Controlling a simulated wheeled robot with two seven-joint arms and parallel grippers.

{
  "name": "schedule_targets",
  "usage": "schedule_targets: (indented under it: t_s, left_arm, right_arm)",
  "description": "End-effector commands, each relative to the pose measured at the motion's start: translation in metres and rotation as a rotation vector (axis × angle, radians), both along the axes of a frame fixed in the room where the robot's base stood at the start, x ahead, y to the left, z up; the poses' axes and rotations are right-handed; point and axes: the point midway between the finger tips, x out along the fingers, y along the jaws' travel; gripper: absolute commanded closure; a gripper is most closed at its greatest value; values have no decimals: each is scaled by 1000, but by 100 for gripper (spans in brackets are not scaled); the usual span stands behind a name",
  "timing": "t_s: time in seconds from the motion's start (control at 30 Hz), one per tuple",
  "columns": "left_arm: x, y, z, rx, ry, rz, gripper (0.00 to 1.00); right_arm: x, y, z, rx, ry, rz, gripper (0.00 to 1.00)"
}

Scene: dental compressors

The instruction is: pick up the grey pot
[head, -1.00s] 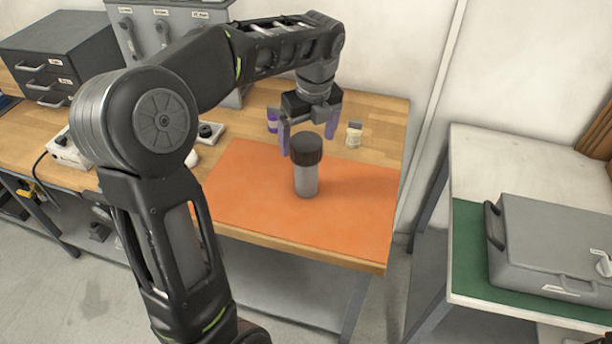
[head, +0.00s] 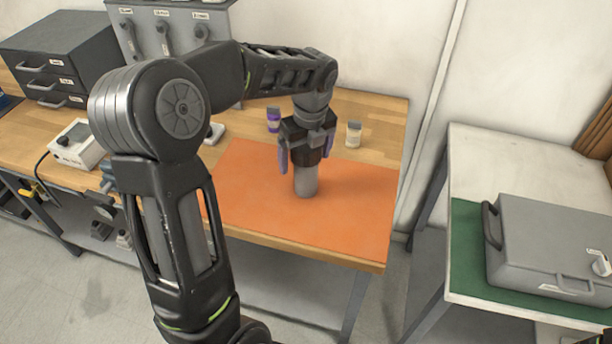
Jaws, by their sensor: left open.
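The grey pot (head: 306,181) stands upright on the orange mat (head: 260,213) on the wooden bench. Its dark lid is mostly hidden behind my left gripper. My left gripper (head: 305,164) is over the top of the pot and points down. Its purple fingers are apart, one on each side of the lid area. I cannot tell whether either finger touches the pot.
A purple bottle (head: 273,121) and a small white jar (head: 353,134) stand behind the mat. A white box with a knob (head: 78,143) is at left. A grey case (head: 548,245) lies on the separate right table. The mat around the pot is clear.

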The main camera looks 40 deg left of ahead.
Motion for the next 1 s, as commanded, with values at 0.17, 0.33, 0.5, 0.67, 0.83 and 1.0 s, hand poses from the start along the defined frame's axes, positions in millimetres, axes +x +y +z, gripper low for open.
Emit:
schedule_targets:
  t_s: [0.17, 0.33, 0.5, 0.67, 0.83, 1.0]
  left_arm:
    - [0, 0, 0, 0, 0, 0, 10]
    - [0, 0, 0, 0, 0, 0, 10]
    - [0, 0, 0, 0, -1, 0, 14]
    - [0, 0, 0, 0, -1, 0, 27]
    - [0, 0, 0, 0, 0, 0, 41]
    - [0, 0, 0, 0, 0, 0, 55]
  right_arm:
    - [0, 0, 0, 0, 0, 0, 28]
    - [0, 0, 0, 0, 0, 0, 28]
    - [0, 0, 0, 0, 0, 0, 28]
    - [0, 0, 0, 0, 0, 0, 28]
    - [0, 0, 0, 0, 0, 0, 28]
    - [0, 0, 0, 0, 0, 0, 28]
